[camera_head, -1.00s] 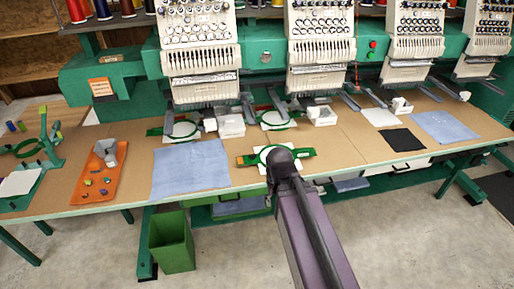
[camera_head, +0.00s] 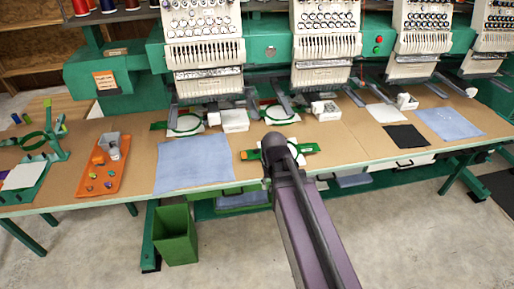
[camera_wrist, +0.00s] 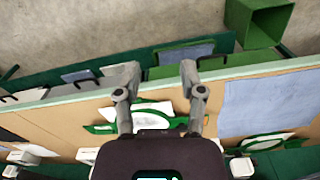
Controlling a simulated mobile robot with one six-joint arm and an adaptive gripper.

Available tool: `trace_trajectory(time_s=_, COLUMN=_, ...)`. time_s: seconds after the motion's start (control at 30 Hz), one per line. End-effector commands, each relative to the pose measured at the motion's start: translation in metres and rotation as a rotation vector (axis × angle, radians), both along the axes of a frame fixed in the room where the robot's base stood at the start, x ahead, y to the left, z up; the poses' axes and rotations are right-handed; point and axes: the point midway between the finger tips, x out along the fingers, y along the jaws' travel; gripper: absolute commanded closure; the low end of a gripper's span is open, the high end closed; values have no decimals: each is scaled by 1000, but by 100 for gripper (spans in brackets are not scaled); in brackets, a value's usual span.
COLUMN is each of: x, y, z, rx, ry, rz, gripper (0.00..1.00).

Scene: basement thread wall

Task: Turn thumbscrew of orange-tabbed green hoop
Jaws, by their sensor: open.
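A green hoop with white fabric lies on the tan table near its front edge. In the head view the end of my arm hides most of it, and its green side tabs (camera_head: 308,149) show. An orange patch shows beside the left tab. In the wrist view the hoop (camera_wrist: 150,105) lies below and between my fingers. My gripper (camera_wrist: 160,70) is open and empty, with its fingers spread and pointing toward the table's front edge. I cannot make out the thumbscrew. The head view hides my fingers behind my arm.
A blue cloth (camera_head: 194,165) lies left of the hoop and an orange tray (camera_head: 104,178) farther left. Embroidery machine heads (camera_head: 325,45) stand behind, with more green hoops (camera_head: 186,123) below them. A green bin (camera_head: 175,236) stands on the floor in front.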

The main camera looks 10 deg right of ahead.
Motion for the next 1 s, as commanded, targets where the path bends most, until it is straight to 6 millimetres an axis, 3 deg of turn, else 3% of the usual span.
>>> trace_trajectory(time_s=0.03, x=17, y=0, z=6, rx=0, ry=0, rz=-51, gripper=49)
trace_trajectory(time_s=0.7, x=207, y=-1, z=61, rx=1, ry=-1, rz=-1076, gripper=49)
trace_trajectory(time_s=0.83, x=235, y=-1, z=68, rx=1, ry=-1, rz=-1243, gripper=49)
trace_trajectory(time_s=1.0, x=256, y=-1, z=73, rx=1, ry=-2, rz=-1382, gripper=49)
